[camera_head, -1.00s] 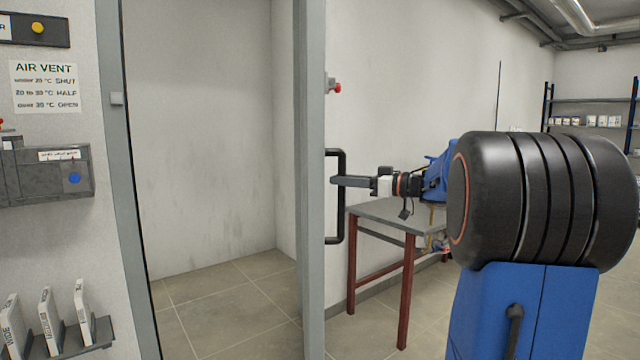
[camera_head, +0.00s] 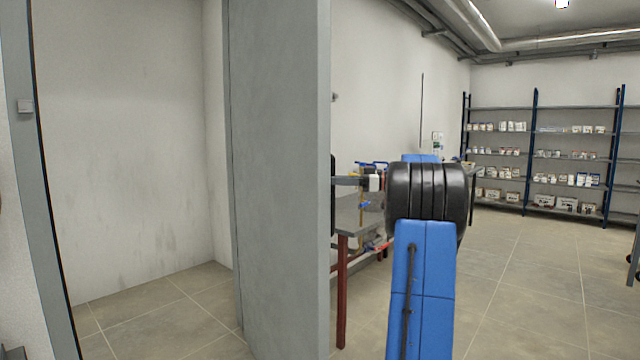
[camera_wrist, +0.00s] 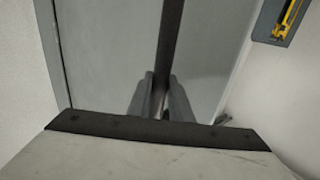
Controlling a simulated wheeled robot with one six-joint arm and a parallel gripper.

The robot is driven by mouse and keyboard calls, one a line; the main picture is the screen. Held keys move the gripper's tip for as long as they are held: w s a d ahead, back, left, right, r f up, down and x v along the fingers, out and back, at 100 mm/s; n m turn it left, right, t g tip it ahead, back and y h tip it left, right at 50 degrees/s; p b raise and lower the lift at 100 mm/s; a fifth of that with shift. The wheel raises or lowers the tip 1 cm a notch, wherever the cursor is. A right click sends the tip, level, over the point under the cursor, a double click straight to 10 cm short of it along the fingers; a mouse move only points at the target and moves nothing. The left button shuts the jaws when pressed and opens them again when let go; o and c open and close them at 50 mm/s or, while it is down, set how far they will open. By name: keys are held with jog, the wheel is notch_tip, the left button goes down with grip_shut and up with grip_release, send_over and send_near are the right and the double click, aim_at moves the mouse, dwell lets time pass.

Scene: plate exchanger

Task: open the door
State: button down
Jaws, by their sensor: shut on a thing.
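The grey door (camera_head: 280,180) stands open in the head view, with its broad inner face and free edge showing. Its black bar handle (camera_head: 333,200) is on the far side and mostly hidden behind the free edge. My gripper (camera_head: 338,181) reaches the handle from the right. In the wrist view the dark handle bar (camera_wrist: 172,35) runs between the two fingers of my gripper (camera_wrist: 160,100), which are shut on it. The grey door face (camera_wrist: 110,45) lies behind the bar.
The doorway opens onto a bare tiled recess (camera_head: 130,150) at the left. A table (camera_head: 355,215) with red legs stands behind my arm. Shelves (camera_head: 545,155) with boxes line the back right. The tiled floor (camera_head: 540,290) at the right is clear.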

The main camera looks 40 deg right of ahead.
jog(key=d+n+g+y, duration=0.1)
jog(key=d, duration=0.8)
jog(key=shift+w+d+n+g+y, duration=0.25)
jog(key=shift+d+n+g+y, duration=0.05)
jog(key=shift+d+g+y, duration=0.1)
jog(key=c, duration=1.6)
grip_release()
jog(key=shift+w+f, duration=0.15)
jog(key=v, duration=1.2)
